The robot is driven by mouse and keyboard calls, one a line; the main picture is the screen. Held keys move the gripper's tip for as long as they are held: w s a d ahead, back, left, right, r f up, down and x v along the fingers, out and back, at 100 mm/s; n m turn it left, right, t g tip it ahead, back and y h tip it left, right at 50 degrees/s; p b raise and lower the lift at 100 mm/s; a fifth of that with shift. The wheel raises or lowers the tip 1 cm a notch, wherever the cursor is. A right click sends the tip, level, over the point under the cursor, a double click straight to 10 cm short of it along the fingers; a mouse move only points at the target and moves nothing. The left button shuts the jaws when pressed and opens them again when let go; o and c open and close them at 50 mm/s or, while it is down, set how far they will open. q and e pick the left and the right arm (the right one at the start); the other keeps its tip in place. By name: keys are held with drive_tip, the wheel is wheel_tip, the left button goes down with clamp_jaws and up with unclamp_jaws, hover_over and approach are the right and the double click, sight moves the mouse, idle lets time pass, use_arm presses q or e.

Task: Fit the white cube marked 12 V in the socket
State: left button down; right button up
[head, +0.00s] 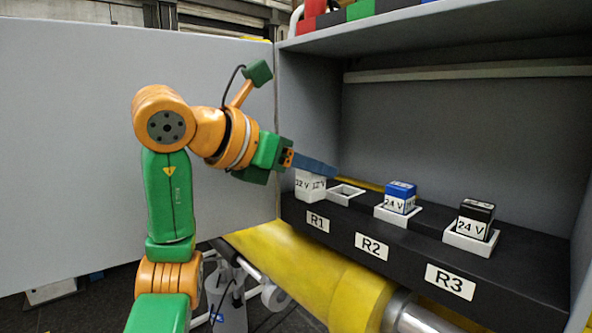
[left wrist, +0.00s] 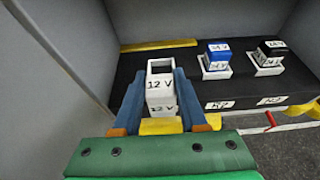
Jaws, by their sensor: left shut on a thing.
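The white cube marked 12 V (head: 311,186) is between the fingers of my left gripper (head: 318,167), which is shut on it. In the left wrist view the cube (left wrist: 161,97) shows 12 V on two faces, with a blue finger on either side of it. An empty white square socket (head: 346,194) lies just right of the cube in the head view. In the left wrist view the socket (left wrist: 160,66) opens just beyond the cube. The cube is beside the socket, not in it; whether they touch I cannot tell. My right gripper is not in view.
A black ledge (head: 340,223) carries labels R1, R2 and R3. A blue-topped cube (head: 400,197) and a black-topped cube (head: 476,218), both marked 24 V, sit in white sockets to the right. A grey panel (head: 70,130) stands at left, a shelf (head: 400,22) above.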

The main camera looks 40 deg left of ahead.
use_arm(q)
drive_tip(key=shift+w+d+r, duration=0.1)
drive_tip(key=shift+w, duration=0.6)
drive_tip(key=shift+w+d+p, duration=0.15)
drive_tip(key=shift+w+p, duration=0.4)
drive_tip(key=shift+w, duration=1.3)
drive_tip(key=shift+w+d+p, duration=0.15)
drive_tip(key=shift+w+p, duration=0.35)
drive_tip(key=shift+w, duration=1.35)
drive_tip(key=shift+s, duration=0.1)
drive_tip(key=shift+f+b, duration=0.35)
drive_tip(key=shift+f, duration=0.15)
drive_tip(key=shift+f+b, duration=0.5)
drive_tip(key=shift+f, duration=0.15)
drive_tip(key=shift+c, duration=1.8)
unclamp_jaws()
